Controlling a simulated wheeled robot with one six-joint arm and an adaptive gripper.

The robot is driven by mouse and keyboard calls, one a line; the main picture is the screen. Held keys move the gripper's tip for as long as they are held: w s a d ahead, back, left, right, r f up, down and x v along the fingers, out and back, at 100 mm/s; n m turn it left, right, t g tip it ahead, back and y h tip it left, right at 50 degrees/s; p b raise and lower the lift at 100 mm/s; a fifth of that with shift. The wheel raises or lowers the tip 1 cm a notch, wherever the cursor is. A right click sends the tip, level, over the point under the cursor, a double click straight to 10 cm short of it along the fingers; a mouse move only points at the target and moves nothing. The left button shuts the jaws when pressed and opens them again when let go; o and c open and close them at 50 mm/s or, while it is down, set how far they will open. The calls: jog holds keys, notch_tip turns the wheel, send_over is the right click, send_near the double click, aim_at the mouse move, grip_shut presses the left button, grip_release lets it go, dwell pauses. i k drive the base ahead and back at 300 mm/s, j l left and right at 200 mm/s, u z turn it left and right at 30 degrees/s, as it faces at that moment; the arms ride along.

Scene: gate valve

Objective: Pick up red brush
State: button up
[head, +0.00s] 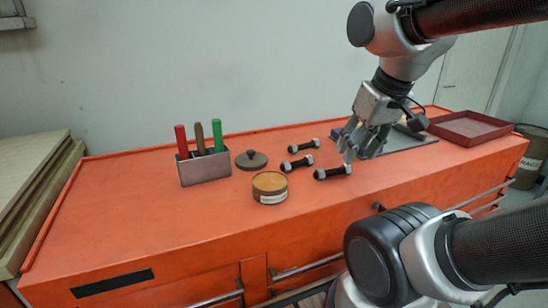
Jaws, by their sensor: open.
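The red brush (181,137) stands upright in a grey metal holder (205,169) on the left part of the orange workbench. Only its red handle shows; its lower end is hidden inside the holder. A brown handle (199,138) and a green handle (217,135) stand beside it to the right in the same holder. My gripper (360,152) is open and empty, pointing down over the right half of the bench, well to the right of the brush and near the bolts.
Right of the holder are a dark round lid (251,160) and an open round tin (270,188). Several bolts (297,163) lie mid-bench. A grey plate (405,140) and a dark red tray (469,126) are at the right. The bench's left front is clear.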

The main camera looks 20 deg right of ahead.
aim_at(179, 131)
jog(key=k+j, duration=0.75)
jog(key=j, duration=0.15)
